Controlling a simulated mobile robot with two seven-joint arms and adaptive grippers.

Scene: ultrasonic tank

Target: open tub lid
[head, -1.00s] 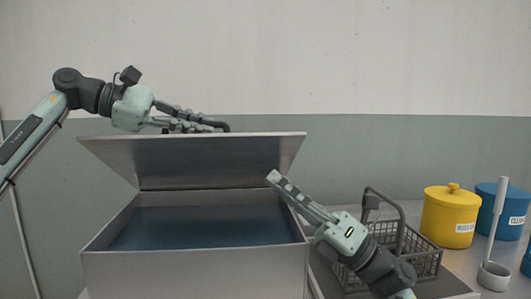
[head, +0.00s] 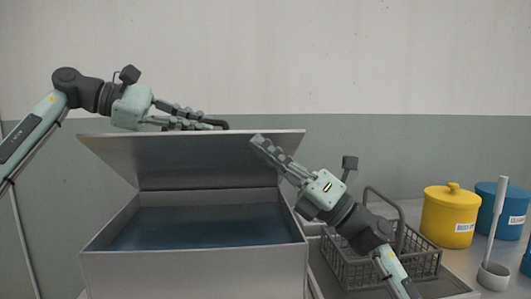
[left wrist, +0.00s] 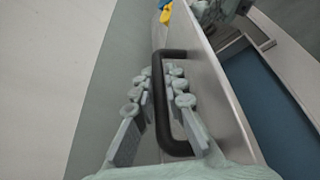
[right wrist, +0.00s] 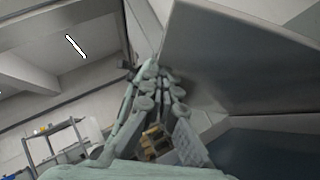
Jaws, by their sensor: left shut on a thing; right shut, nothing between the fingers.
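The grey metal tub (head: 195,275) stands open in the head view, with dark blue liquid (head: 200,228) inside. Its lid (head: 195,160) is raised and tilted above the rear of the opening. My left gripper (head: 203,122) is shut on the lid's black handle (head: 218,125). In the left wrist view the handle (left wrist: 158,100) passes between the fingers. My right gripper (head: 258,141) is shut and empty, with its fingertips in front of the lid's right part. In the right wrist view, its fingers (right wrist: 160,75) are close beside the lid (right wrist: 230,60); contact cannot be told.
A dark wire basket (head: 360,265) sits right of the tub, below my right arm. A yellow lidded container (head: 448,215), a blue container (head: 512,215) and a white-handled ladle-like tool (head: 497,235) stand further right. A wall is behind.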

